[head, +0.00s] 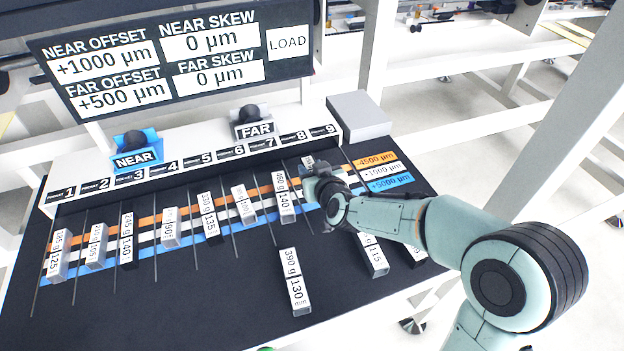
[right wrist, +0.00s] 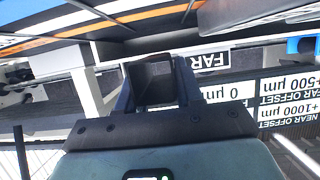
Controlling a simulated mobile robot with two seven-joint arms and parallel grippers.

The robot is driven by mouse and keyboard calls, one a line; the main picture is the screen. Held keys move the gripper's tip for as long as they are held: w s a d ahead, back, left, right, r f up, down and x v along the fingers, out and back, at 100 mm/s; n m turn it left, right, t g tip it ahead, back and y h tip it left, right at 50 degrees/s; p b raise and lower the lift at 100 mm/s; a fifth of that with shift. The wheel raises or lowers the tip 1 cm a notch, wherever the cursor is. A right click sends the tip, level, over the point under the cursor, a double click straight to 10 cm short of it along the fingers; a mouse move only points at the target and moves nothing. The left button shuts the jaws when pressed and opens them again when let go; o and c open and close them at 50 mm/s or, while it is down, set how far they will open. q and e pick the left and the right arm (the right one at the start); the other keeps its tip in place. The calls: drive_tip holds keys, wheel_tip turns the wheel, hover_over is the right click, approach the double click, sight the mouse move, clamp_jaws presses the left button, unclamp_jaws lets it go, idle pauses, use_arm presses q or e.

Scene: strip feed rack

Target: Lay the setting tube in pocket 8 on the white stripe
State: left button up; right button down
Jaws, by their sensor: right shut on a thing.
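My right gripper (head: 317,180) is over the far part of the rack in line with the label of pocket 8 (head: 299,136). It is shut on the setting tube, whose pale labelled end (head: 308,161) shows just beyond the fingers. In the right wrist view a dark block (right wrist: 155,78) sits between the two fingers. The white stripe (head: 190,231) runs across the rack between the orange stripe and the blue stripe. The gripper hides the stripes under it, so I cannot tell whether the tube touches the rack. My left gripper is not in view.
Pockets 1 to 7 each hold a labelled tube, such as the one in pocket 7 (head: 284,197). Thin dividers separate the pockets. A loose tube (head: 295,281) lies on the black front area; two more lie under my arm. A grey box (head: 359,114) stands behind pocket 9.

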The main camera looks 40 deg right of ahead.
wheel_tip(320, 180, down, 2)
